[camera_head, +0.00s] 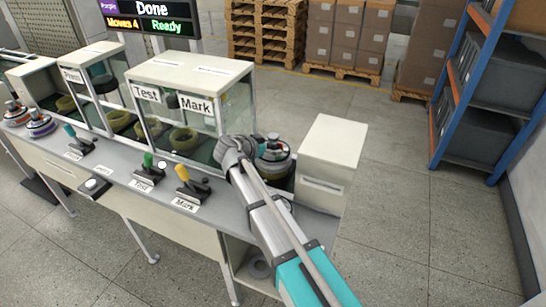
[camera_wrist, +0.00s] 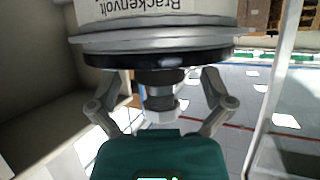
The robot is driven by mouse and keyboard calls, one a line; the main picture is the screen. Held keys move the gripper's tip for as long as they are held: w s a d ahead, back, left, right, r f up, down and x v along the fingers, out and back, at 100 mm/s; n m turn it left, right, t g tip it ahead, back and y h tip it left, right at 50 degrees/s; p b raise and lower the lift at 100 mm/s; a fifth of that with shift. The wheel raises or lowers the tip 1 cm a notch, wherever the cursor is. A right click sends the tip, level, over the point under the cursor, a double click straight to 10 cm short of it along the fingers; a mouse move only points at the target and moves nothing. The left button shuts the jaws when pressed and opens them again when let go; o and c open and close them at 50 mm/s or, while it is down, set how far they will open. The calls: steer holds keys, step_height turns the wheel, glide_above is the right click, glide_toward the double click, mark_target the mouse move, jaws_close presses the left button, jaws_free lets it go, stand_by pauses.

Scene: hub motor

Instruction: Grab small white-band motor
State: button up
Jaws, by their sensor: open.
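A round motor with a white band (camera_head: 273,147) stands at the right end of the bench, between the glass-sided Mark booth and a white box. My gripper (camera_head: 254,147) is at the motor's left side and hides part of it. In the wrist view the motor (camera_wrist: 155,22) fills the top, with upside-down lettering "Brackenvolt" on its white band. Its dark shaft part (camera_wrist: 162,92) lies between the spread fingers of my gripper (camera_wrist: 160,80). The gripper is open. I cannot tell whether the fingers touch the motor.
The Mark booth (camera_head: 190,68) stands close on the left and the white box (camera_head: 332,147) close on the right. Levers, including a yellow one (camera_head: 182,173), line the bench front.

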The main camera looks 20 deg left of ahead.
steer(key=shift+x, duration=0.75)
steer(key=c, duration=1.3)
